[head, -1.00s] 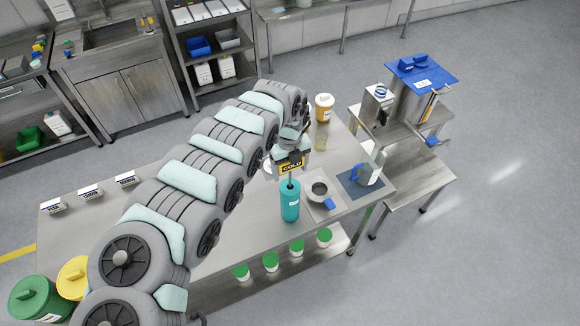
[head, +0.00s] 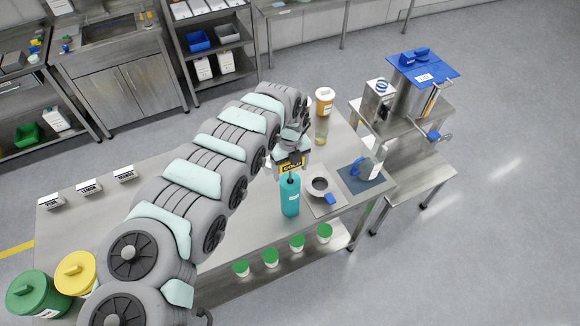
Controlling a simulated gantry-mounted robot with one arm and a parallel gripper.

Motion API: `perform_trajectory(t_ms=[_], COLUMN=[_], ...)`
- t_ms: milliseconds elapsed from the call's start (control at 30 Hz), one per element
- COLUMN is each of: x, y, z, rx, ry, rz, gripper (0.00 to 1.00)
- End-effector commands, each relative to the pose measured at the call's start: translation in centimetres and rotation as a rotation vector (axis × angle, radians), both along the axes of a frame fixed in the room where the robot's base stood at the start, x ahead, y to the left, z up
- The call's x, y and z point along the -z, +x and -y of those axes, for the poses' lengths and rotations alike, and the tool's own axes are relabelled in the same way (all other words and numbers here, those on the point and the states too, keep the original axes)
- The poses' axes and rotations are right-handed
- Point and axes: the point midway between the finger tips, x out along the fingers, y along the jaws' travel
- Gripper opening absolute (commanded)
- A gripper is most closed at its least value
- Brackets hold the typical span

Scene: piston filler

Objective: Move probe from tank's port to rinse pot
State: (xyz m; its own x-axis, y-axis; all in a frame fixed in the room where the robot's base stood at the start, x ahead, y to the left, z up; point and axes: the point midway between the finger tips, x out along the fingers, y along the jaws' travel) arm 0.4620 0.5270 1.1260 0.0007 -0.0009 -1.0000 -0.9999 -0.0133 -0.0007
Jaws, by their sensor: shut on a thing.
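My gripper (head: 290,172) is over the work table, just above a tall teal cylindrical pot (head: 290,198). It is shut on the probe, which is mostly hidden; a thin dark stem (head: 290,181) shows between the gripper and the pot's top. I cannot tell how far the stem is inside the pot. A black and yellow "COLD" label (head: 291,163) shows at the gripper. The steel tank (head: 408,98) with a blue lid stands on a separate stand at the right. I cannot make out its port.
Right of the teal pot are a bowl (head: 319,186) on a pale board and a clear jug (head: 372,169) with a blue handle on a dark mat. A jar with an orange label (head: 324,102) and a clear cylinder (head: 321,131) stand behind. Green-lidded containers (head: 271,257) are on the lower shelf.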

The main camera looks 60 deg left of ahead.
Motion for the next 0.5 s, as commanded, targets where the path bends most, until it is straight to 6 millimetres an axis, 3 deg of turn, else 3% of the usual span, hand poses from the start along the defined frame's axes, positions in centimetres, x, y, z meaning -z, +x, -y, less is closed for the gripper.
perform_trajectory(t_ms=[500], x=[2.7], y=[0.0], z=[-0.1], rx=[0.000], ry=[0.002], rz=[0.000], gripper=[0.28])
